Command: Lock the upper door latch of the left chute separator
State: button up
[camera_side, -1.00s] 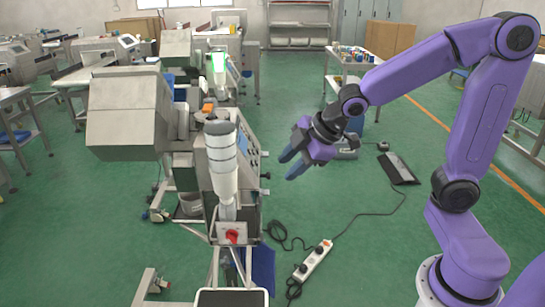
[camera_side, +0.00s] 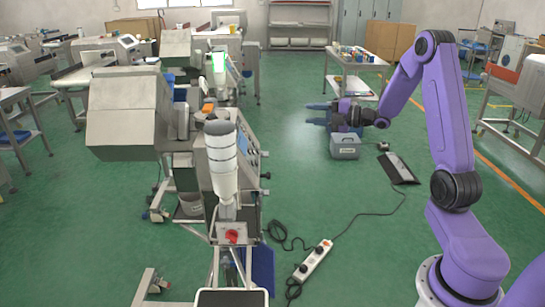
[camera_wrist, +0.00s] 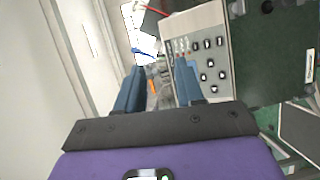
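A grey metal machine (camera_side: 128,115) with a boxy housing, a white cylinder (camera_side: 222,158) and a red knob (camera_side: 231,237) stands left of centre in the side view. I cannot make out which part is the left chute separator or its upper door latch. My gripper (camera_side: 312,114) is to the right of this machine, apart from it, with its blue fingers pointing left. In the wrist view the two blue fingers (camera_wrist: 159,83) are spread with no object gripped. Beyond them is a light panel with several black buttons (camera_wrist: 208,62).
A grey toolbox (camera_side: 345,147) is on the green floor below my gripper. A bench (camera_side: 355,61) stands behind. In the wrist view a pale flat surface (camera_wrist: 45,70) fills the left.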

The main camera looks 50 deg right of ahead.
jog(key=s+d, duration=0.2)
jog(key=d, duration=0.1)
send_near(265, 154)
jog(key=x, duration=0.7)
jog(key=shift+w+d+f+n+t+y, duration=0.3)
jog(key=shift+w+f+t, duration=0.1)
jog(key=shift+w, duration=0.05)
grip_shut()
